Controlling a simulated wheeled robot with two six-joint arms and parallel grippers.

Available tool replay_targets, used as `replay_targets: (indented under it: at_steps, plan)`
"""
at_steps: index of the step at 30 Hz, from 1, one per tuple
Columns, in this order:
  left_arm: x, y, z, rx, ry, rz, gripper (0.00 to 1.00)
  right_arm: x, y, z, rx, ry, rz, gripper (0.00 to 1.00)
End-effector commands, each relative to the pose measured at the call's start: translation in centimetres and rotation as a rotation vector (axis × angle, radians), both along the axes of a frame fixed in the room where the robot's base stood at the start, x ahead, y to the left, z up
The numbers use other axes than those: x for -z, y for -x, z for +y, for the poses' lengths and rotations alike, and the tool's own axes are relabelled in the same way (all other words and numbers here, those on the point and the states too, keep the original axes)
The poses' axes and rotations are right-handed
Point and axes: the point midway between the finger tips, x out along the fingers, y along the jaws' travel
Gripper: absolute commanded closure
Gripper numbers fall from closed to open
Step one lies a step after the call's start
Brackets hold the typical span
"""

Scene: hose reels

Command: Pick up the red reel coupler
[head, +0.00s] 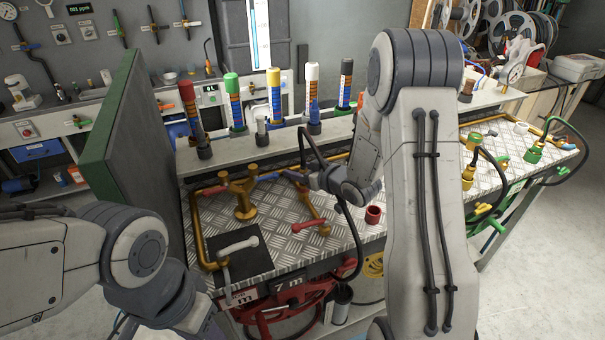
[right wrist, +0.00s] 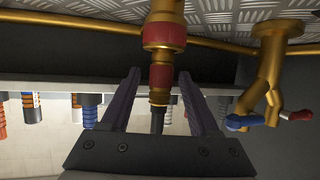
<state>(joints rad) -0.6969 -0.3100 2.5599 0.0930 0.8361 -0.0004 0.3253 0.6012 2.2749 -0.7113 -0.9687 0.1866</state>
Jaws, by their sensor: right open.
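The red reel coupler (right wrist: 160,76), a brass fitting with a red band, lies between the fingers of my right gripper (right wrist: 159,74) in the right wrist view. The fingers are open on both sides of it, with dark gaps showing. The coupler is in line with a larger red-banded brass fitting (right wrist: 165,35); I cannot tell if they are joined. A black hose end shows below it. In the head view my right gripper (head: 308,177) is over the bench, and the coupler is mostly hidden there. My left gripper is out of the picture; only my left arm shows.
A brass forked valve (head: 241,195) with blue and red levers stands left of the gripper. A black hose (head: 352,215) arches beside my wrist. A red ring (head: 373,214) sits on the tread-plate bench (head: 275,210). Several coloured upright tubes stand behind. A red reel (head: 285,318) is below.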

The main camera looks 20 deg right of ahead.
Motion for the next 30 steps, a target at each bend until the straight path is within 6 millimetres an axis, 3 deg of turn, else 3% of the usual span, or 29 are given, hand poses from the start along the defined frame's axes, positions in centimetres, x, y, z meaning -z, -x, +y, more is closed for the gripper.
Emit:
replay_targets:
  at_steps: [10, 11, 15, 16, 30]
  plan:
    - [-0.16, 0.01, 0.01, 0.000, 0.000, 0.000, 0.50, 0.52, -1.06, 0.30, 0.001, 0.000, 0.000, 0.39]
    - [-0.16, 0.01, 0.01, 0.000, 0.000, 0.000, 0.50, 0.52, -1.05, 0.30, 0.001, 0.000, 0.000, 0.42]
    - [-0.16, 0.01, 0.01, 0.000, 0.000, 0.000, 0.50, 0.51, -1.05, 0.29, 0.001, 0.000, 0.000, 0.96]
    - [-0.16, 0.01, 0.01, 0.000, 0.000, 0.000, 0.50, 0.51, -1.04, 0.30, 0.001, 0.000, 0.000, 1.00]
    - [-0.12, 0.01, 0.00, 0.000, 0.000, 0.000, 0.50, -0.29, -1.08, 0.28, 0.001, 0.000, -0.004, 1.00]
